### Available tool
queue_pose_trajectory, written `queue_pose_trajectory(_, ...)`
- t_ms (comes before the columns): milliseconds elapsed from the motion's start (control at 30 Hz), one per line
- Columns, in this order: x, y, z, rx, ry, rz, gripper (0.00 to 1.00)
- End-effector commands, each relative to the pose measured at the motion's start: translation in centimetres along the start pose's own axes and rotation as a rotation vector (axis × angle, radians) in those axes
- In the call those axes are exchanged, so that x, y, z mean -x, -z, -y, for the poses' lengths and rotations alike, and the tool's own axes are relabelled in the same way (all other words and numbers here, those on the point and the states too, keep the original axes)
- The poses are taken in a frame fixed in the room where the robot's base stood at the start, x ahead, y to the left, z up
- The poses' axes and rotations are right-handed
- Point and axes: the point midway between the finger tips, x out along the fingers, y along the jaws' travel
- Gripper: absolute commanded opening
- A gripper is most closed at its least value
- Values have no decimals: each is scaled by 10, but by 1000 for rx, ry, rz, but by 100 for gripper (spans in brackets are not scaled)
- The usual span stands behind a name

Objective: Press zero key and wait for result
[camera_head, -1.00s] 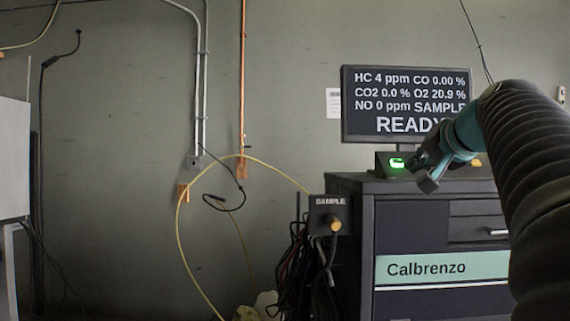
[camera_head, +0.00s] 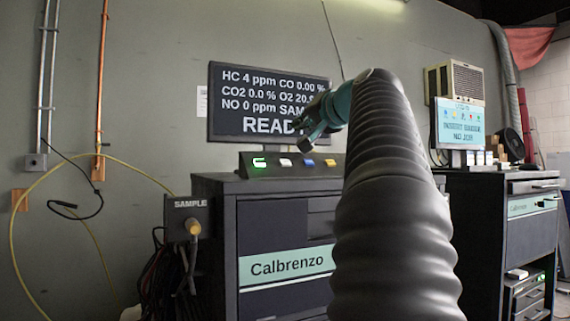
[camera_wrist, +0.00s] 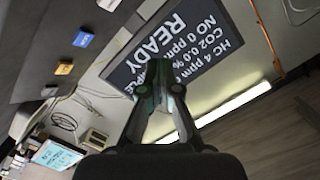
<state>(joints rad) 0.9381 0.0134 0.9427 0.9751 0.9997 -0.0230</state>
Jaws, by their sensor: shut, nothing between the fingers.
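A dark key panel on top of the Calbrenzo cabinet carries a green-lit switch (camera_head: 260,162), a white key (camera_head: 286,162), a blue key (camera_head: 308,162) and a yellow key (camera_head: 330,162). The blue key (camera_wrist: 83,39) and yellow key (camera_wrist: 64,68) also show in the wrist view. Their labels are too small to read. The monitor (camera_head: 225,100) behind reads HC 4 ppm, CO 0.00 %, NO 0 ppm and READY, partly covered by my gripper. My gripper (camera_head: 304,142) is shut and empty, seen above the keys and apart from them.
The Calbrenzo cabinet (camera_head: 285,218) stands below, with a SAMPLE box (camera_head: 187,217) and yellow hose on its left side. A second cabinet (camera_head: 530,232) with a lit screen (camera_head: 460,125) stands at the right. Open wall lies left of the monitor.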

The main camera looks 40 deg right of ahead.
Motion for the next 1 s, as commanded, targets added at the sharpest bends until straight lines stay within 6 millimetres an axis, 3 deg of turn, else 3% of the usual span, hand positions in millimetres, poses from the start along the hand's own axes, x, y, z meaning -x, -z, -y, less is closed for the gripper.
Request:
queue_pose_trajectory(500,-44,-34,-33,0,0,3,0)
queue_pose_trajectory(1000,-53,-39,-39,1,-1,1,0)
